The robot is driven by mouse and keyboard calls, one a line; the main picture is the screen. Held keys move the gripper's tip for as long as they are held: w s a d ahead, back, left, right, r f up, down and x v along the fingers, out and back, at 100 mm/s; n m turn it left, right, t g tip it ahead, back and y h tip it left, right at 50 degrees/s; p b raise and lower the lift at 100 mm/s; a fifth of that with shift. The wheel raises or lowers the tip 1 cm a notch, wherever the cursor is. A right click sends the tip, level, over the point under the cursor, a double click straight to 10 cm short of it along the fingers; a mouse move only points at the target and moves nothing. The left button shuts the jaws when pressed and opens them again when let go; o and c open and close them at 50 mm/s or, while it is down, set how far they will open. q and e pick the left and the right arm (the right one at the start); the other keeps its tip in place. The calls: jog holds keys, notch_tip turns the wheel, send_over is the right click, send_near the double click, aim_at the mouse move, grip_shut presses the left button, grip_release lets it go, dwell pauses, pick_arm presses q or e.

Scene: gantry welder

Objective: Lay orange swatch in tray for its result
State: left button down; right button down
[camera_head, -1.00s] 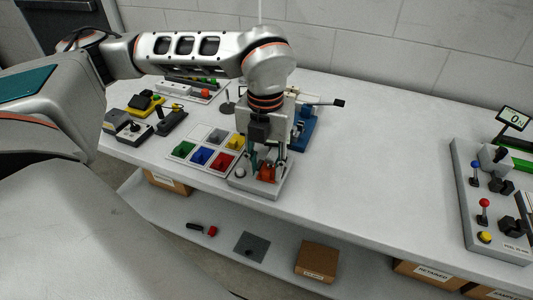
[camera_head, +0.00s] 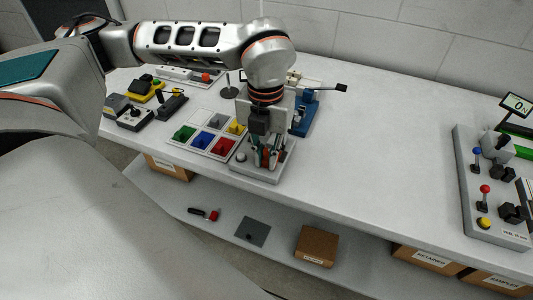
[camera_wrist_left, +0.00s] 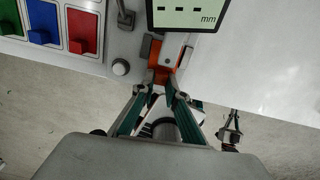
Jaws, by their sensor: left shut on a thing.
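The orange swatch (camera_wrist_left: 160,76) is between the fingertips of my left gripper (camera_wrist_left: 165,88), which is shut on it. In the head view this gripper (camera_head: 266,160) points down over a grey gauge fixture (camera_head: 256,176) near the bench's front edge. The fingers hide most of the swatch, and I cannot tell whether it touches the fixture. The fixture's display (camera_wrist_left: 187,12) shows dashes and "mm". The tray (camera_head: 198,151) beside it on the left holds green, blue, red, yellow and grey pieces. What looks like my right gripper (camera_wrist_left: 231,130) is small in the left wrist view.
A blue device with a black-tipped lever (camera_head: 306,112) stands behind the gripper. A joystick box (camera_head: 172,104) is at the left. A control panel (camera_head: 485,190) is at the far right. The bench between fixture and panel is clear. A cardboard box (camera_head: 316,245) lies on the lower shelf.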

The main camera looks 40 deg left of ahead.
pick_arm(q)
jog(key=shift+s+d, duration=0.15)
jog(key=shift+s, duration=0.5)
jog(key=shift+s+d, duration=0.1)
jog(key=shift+s, duration=0.45)
jog(key=shift+s+d+r+p, duration=0.1)
jog(key=shift+s+d+p, duration=0.1)
jog(key=shift+s, duration=0.25)
jog(key=shift+s+d+p, duration=0.1)
jog(key=shift+s+p, duration=0.05)
jog(key=shift+s, duration=0.3)
jog(key=shift+s+d, duration=0.1)
jog(key=shift+s, duration=0.6)
jog(key=shift+s+d, duration=0.1)
jog(key=shift+s, duration=0.25)
pick_arm(e)
jog(key=shift+w+r, duration=0.1)
jog(key=shift+r, duration=0.5)
